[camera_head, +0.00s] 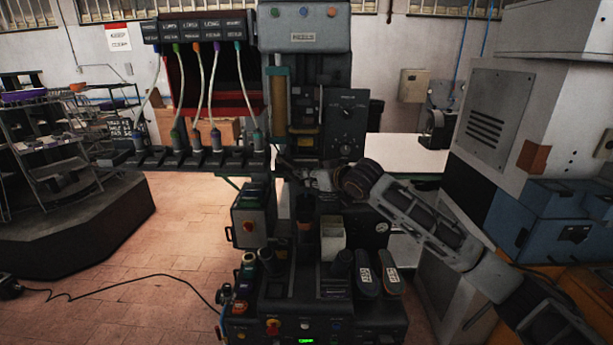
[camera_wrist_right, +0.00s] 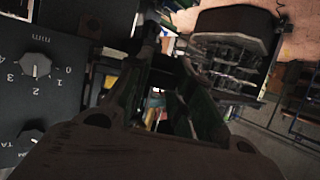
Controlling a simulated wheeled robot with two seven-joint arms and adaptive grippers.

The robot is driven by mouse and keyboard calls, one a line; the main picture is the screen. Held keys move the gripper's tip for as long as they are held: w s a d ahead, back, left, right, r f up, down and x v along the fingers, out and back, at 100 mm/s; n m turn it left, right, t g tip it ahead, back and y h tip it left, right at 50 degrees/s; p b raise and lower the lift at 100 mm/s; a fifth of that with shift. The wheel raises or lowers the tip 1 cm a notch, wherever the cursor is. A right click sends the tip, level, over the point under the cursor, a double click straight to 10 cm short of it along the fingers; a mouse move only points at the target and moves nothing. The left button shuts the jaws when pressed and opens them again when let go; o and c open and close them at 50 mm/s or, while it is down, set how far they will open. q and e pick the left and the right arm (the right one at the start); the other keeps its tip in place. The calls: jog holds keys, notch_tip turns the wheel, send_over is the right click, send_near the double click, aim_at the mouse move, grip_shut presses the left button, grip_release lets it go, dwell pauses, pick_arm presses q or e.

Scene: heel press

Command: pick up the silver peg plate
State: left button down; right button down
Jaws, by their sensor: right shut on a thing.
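My right gripper (camera_head: 322,181) reaches in from the right to the front of the heel press, just below its black dial panel. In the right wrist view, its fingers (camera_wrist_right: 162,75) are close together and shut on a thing. The grip itself is dim and partly hidden by the fingers. In the head view the plate is too small and dark to make out clearly. My left gripper is not in view.
The press's dial panel (camera_head: 346,118) stands close above the gripper. A row of hoses and nozzles (camera_head: 200,145) is at left. Below are a control console (camera_head: 330,305) and two labelled pedals (camera_head: 378,275). A blue machine (camera_head: 560,225) stands at right.

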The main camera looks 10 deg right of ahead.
jog(key=shift+r, duration=0.1)
jog(key=shift+r+b, duration=0.5)
jog(key=shift+r, duration=4.5)
jog(key=shift+f, duration=0.1)
